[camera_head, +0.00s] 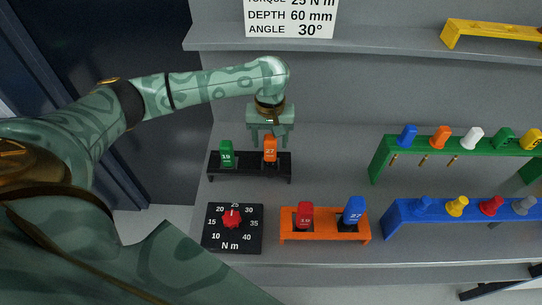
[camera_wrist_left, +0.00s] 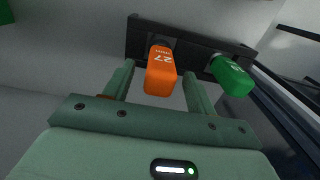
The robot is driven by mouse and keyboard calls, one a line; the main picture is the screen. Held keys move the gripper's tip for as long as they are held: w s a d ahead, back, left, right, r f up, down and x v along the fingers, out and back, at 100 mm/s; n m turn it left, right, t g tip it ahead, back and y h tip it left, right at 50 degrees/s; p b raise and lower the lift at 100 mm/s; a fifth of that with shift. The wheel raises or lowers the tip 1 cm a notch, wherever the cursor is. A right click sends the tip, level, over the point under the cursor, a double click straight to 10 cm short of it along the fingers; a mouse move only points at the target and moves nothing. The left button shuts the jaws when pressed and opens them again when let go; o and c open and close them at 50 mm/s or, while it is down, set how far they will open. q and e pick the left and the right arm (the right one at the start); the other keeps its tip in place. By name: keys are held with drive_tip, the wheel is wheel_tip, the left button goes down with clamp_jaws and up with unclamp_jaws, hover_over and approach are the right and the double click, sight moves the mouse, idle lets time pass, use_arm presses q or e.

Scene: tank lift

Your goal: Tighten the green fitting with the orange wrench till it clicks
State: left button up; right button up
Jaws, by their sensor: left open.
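The orange wrench handle (camera_head: 270,150), marked 27, stands upright in a black rack (camera_head: 250,178) beside a green handle (camera_head: 227,154) marked 19. My left gripper (camera_head: 270,140) is open just above and behind the orange handle. In the left wrist view the orange handle (camera_wrist_left: 160,72) shows between the two spread fingers, with a gap on each side. I cannot tell whether the fingers reach down around it. A green knob (camera_head: 504,139) sits on a green stand (camera_head: 445,147) at the right; I cannot tell whether it is the green fitting. My right gripper is not in view.
A torque dial (camera_head: 231,218) with a red knob lies in front of the black rack. An orange rack (camera_head: 325,238) holds a red and a blue handle. A blue stand (camera_head: 400,226) with coloured knobs is at the right. A sign (camera_head: 290,18) hangs above.

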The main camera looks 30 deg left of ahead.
use_arm(q)
wheel_tip(320, 180, down, 2)
drive_tip(key=shift+w+f+b, duration=0.1)
drive_tip(key=shift+f+b, duration=0.15)
drive_tip(key=shift+b, duration=0.05)
drive_tip(key=shift+r, duration=0.15)
clamp_jaws()
